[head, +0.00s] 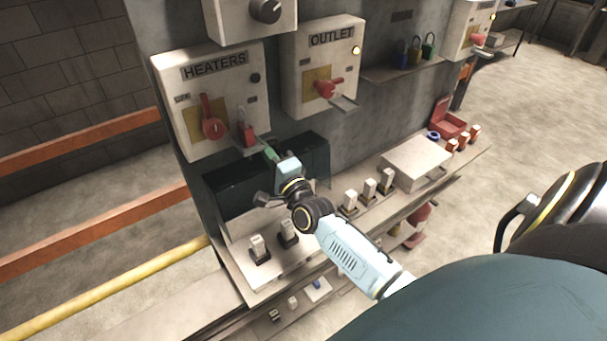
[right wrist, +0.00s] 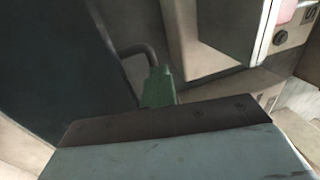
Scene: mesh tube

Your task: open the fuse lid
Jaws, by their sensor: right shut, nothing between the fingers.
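The fuse lid appears to be the dark, glossy panel (head: 228,192) in a pale frame on the cabinet ledge, below the HEATERS box. It stands steeply behind the ledge's fuse blocks; how far it is open I cannot tell. My right gripper (head: 270,153) is shut and empty, its green fingertips at the panel's upper edge, and my wrist hides part of the panel. In the right wrist view the green fingertips (right wrist: 158,88) are close to a curved grey handle (right wrist: 140,52) beside a dark surface (right wrist: 50,60). Contact is unclear. My left gripper is not in view.
The HEATERS box (head: 230,77) with a red switch and a red tag hangs just above my gripper. The OUTLET box (head: 312,60) is to its right. White fuse blocks (head: 260,250) and a pale closed box (head: 416,160) stand on the ledge.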

